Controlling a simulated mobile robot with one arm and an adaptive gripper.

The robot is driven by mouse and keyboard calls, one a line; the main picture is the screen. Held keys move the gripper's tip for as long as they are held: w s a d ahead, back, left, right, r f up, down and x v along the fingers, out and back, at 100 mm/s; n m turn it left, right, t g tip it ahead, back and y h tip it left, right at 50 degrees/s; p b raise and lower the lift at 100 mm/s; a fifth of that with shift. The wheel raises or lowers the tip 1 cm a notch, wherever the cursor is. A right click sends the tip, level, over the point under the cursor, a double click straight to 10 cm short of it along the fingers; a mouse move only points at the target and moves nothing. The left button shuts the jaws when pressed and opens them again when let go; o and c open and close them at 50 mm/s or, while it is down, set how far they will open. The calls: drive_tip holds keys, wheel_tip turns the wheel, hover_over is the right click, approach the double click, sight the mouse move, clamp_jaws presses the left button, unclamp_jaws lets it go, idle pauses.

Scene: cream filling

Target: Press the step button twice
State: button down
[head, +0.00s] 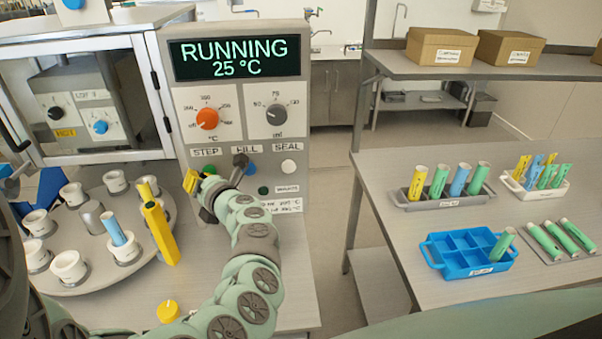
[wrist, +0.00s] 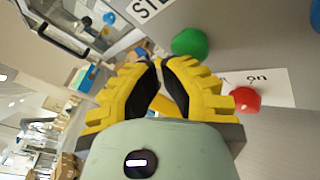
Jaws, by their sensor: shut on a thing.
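The control panel (head: 240,140) has STEP, FILL and SEAL labels. The green step button (head: 210,169) sits below the STEP label, close to my gripper. It also shows in the wrist view as a green dome (wrist: 190,43), under a partly cut-off label. My gripper (head: 191,182) has yellow fingers with black pads. In the wrist view its fingertips (wrist: 158,63) come together just left of the green button, and I cannot tell whether they touch it. A bit of yellow shows between the pads, but I cannot make out what is held. The panel's screen (head: 235,58) reads RUNNING, 25 °C.
A red button (wrist: 245,99) lies near the fingers. A white SEAL button (head: 288,166) is further right. A turntable (head: 100,278) with white cups and a yellow upright piece (head: 160,235) stand left of my arm. The right table (head: 400,240) holds racks of tubes and a blue tray (head: 432,264).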

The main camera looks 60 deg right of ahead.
drive_tip(key=shift+s+a, duration=0.4)
drive_tip(key=shift+s, duration=0.05)
drive_tip(key=shift+s+a, duration=1.65)
drive_tip(key=shift+a, duration=0.2)
drive_tip(key=shift+w+a, duration=0.1)
